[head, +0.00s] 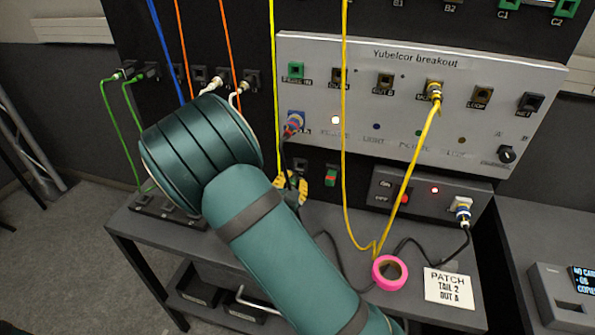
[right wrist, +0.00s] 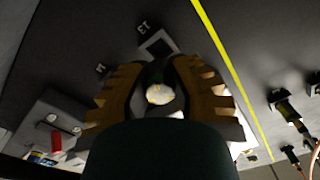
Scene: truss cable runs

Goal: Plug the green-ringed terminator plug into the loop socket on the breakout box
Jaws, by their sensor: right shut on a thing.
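The grey breakout box (head: 420,62) fills the upper right of the head view. Its LOOP socket (head: 480,97) is a dark square opening, empty, between a socket with a yellow-cabled plug (head: 435,91) and the NET socket (head: 529,103). My right gripper (head: 291,187) is below the box's lower left, mostly hidden behind my arm. In the right wrist view its brown fingers are shut on a dark, pale-ended piece (right wrist: 160,94), seemingly the terminator plug; no green ring shows. It is in front of the dark panel, and I cannot tell whether it touches it. My left gripper is out of view.
A yellow cable (head: 346,150) hangs in front of the box. A small red and green piece (head: 331,177) is on the panel right of my gripper. A power box (head: 425,190), pink tape roll (head: 390,272) and white card (head: 449,287) are at right.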

